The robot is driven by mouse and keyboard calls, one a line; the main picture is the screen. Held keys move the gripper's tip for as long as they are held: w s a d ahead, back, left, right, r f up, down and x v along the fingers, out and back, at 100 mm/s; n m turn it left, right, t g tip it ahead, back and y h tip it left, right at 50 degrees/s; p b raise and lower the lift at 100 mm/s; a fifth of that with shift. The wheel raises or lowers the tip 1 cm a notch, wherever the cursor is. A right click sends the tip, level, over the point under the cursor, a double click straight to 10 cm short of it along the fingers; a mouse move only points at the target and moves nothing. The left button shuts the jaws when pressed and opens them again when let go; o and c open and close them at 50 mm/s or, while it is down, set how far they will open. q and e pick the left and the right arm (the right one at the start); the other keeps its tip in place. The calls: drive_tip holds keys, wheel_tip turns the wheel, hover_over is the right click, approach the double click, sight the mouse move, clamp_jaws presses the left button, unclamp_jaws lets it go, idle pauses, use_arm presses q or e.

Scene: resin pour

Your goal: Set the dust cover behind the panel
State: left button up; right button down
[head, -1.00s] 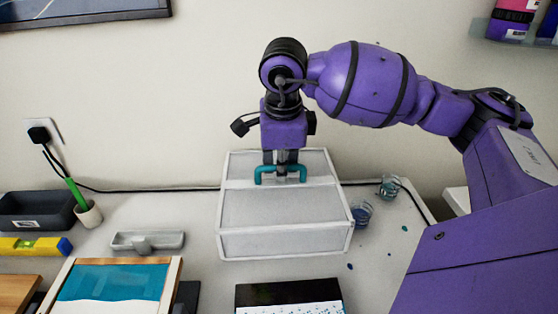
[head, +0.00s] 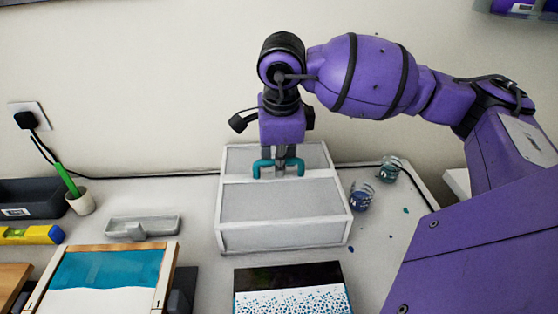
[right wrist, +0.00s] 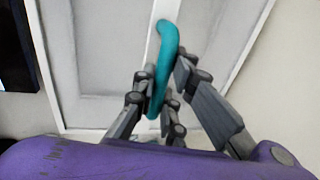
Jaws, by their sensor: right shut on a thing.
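The dust cover (head: 283,202) is a white-framed box with pale grey panes and a teal handle (head: 258,168) on top. It is upright at the middle of the table, close behind a dark panel (head: 290,275) with a white, blue-dotted front part. My right gripper (head: 279,172) points down and is shut on the handle. In the right wrist view the fingers (right wrist: 157,95) sit on both sides of the handle (right wrist: 164,50), above the cover (right wrist: 90,60). I cannot tell whether the cover touches the table. My left gripper is out of view.
Two small cups (head: 361,197) (head: 389,169) stand right of the cover, with drips nearby. At left are a grey tray (head: 143,227), a wood-framed teal and white piece (head: 107,272), a pen cup (head: 82,203), a dark bin (head: 35,197) and a yellow level (head: 30,235). A cable runs along the wall.

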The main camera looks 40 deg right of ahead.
drive_tip(key=c, duration=1.7)
unclamp_jaws()
drive_tip(key=r, duration=0.4)
drive_tip(key=s+r, duration=0.1)
drive_tip(key=r, duration=0.3)
drive_tip(key=s+a+r, duration=0.1)
drive_tip(key=r, duration=0.2)
drive_tip(key=shift+a+r, duration=0.1)
drive_tip(key=shift+r, duration=0.3)
